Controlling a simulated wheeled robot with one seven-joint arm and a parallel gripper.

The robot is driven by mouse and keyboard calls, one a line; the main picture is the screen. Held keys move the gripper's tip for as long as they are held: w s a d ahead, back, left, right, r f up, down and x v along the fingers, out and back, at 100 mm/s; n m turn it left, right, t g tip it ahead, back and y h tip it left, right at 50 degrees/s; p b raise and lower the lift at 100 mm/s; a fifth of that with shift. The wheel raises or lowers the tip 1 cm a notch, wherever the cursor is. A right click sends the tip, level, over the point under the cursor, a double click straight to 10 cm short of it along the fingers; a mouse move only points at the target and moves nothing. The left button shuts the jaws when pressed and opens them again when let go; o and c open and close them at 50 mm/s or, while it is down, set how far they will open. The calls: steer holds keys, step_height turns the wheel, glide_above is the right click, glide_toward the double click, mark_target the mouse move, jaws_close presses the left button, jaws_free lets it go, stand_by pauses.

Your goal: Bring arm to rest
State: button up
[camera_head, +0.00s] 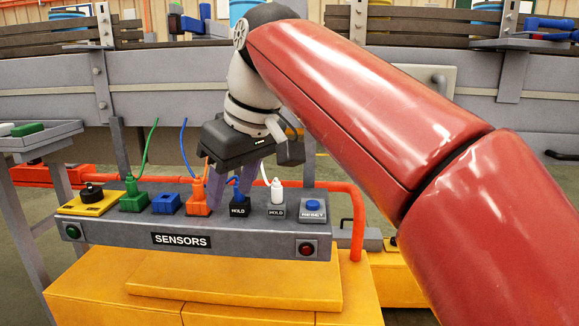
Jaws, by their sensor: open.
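My red arm reaches in from the right, and my gripper (231,196) points down over the middle of the SENSORS panel (120,233). Its two fingers are apart. One finger is close to the orange plug (199,198), the other close to the black HOLD block (239,210) with a blue plug. Whether they touch cannot be told. Nothing is seen held between the fingers.
On the panel are a black knob (92,193), a green plug (133,199), a blue socket (166,204), a white plug (277,192) and a blue RESET button (313,205). Loose cables rise behind. A red rail (356,215) borders the panel; a grey conveyor (60,92) stands behind.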

steer(key=s+d+f+m+t+h, duration=0.1)
steer(key=s+d+f+m, duration=0.4)
steer(key=d+f, duration=0.6)
steer(key=s+d+f+m+t+h, duration=0.2)
steer(key=s+d+f+m, duration=0.3)
steer(key=s+d+f, duration=0.3)
steer(key=d+f, duration=0.4)
steer(key=f, duration=0.2)
steer(key=shift+d+m+h, duration=0.3)
steer(key=shift+m, duration=0.1)
